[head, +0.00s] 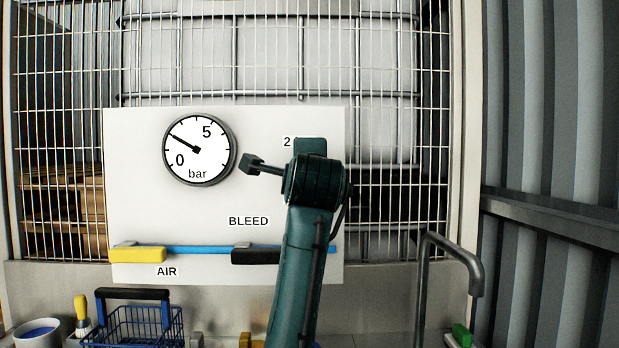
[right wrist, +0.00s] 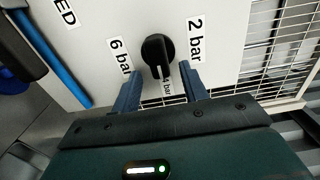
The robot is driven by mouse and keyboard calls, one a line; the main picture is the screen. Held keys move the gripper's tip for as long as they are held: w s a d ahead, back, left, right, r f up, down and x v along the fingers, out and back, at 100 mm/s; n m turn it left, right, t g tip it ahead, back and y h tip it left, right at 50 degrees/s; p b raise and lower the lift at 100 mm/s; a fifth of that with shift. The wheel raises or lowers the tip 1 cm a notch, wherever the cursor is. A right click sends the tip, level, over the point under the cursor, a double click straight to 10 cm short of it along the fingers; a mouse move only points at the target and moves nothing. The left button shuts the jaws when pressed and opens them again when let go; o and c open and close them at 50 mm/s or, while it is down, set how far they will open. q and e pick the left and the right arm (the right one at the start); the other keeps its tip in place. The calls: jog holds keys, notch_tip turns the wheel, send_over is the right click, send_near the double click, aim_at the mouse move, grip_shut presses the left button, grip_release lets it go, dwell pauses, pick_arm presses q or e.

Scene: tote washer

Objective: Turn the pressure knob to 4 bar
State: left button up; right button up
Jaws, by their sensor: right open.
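The black pressure knob (right wrist: 155,50) is on the white panel in the right wrist view. Its white mark points down towards the "4 bar" label (right wrist: 167,86), between "6 bar" and "2 bar". My right gripper (right wrist: 160,69) is open, with its blue fingertips on either side of the knob's lower end and gaps to both sides. In the head view my right arm hides the knob and the gripper. The round gauge (head: 209,164) is on the panel; its needle points up-left, between 0 and 5 bar. My left gripper is not in view.
On the panel (head: 135,200) below the gauge are a yellow handle (head: 137,255) at AIR, a blue pipe (head: 200,249) and a black handle (head: 255,256) under BLEED. A wire mesh (head: 65,90) is behind. A blue basket (head: 135,325) and grey tap (head: 430,260) stand low.

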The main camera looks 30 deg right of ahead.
jog(key=b+v, duration=0.2)
jog(key=v, duration=1)
